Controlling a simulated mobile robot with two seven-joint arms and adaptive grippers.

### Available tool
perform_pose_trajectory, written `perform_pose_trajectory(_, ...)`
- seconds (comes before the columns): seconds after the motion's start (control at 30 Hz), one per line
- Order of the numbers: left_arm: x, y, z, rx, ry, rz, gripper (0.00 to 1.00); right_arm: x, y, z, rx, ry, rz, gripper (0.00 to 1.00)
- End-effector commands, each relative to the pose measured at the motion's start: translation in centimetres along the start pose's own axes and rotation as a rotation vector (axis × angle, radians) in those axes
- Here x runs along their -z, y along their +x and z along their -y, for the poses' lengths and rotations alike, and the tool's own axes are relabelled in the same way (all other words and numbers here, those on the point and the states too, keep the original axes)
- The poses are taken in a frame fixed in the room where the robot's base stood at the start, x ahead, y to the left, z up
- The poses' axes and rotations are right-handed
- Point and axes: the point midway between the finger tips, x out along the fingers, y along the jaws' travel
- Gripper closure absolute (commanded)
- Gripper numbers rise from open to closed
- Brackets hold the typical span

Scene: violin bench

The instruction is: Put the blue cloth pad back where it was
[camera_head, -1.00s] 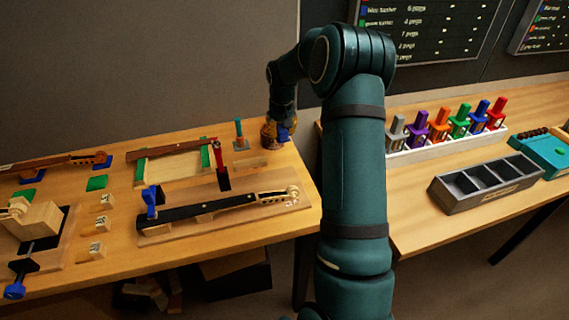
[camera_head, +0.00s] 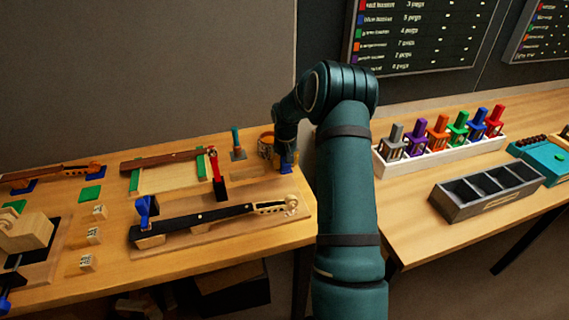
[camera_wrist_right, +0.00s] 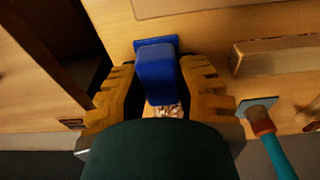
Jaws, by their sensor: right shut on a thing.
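The blue cloth pad (camera_wrist_right: 155,75) shows in the right wrist view as a blue block with a wider flat end, between the two yellowish fingers of my right gripper (camera_wrist_right: 155,90). The gripper is shut on it. In the head view the pad (camera_head: 287,167) is a small blue patch below my right gripper (camera_head: 287,158), near the right end of the left bench. I cannot tell whether the pad touches the bench top. My left gripper is not in view.
A jar (camera_head: 265,145) stands just left of my right gripper, with a teal-handled tool (camera_head: 236,143) beside it. A black fingerboard on a wooden base (camera_head: 200,225) lies in front. A gap separates the left bench from the right bench (camera_head: 420,240).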

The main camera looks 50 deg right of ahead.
Motion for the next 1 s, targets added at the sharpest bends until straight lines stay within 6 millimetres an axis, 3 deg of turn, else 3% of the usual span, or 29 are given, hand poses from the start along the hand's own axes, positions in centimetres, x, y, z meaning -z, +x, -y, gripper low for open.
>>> perform_pose_trajectory(0.33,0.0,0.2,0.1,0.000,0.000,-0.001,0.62,0.0,0.3,0.0,0.000,-0.001,-0.001,1.00)
perform_pose_trajectory(0.37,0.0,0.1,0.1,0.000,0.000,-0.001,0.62,0.0,0.2,0.0,0.000,-0.001,-0.001,0.57)
perform_pose_trajectory(0.4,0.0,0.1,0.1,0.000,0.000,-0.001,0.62,0.0,0.2,0.0,0.000,-0.001,-0.001,0.46)
perform_pose_trajectory(0.77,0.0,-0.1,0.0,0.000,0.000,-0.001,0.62,0.0,-0.1,0.0,0.000,0.000,-0.001,0.46)
perform_pose_trajectory(1.0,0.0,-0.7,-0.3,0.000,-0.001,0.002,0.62,0.1,-3.6,-0.1,-0.001,-0.001,-0.003,0.46)
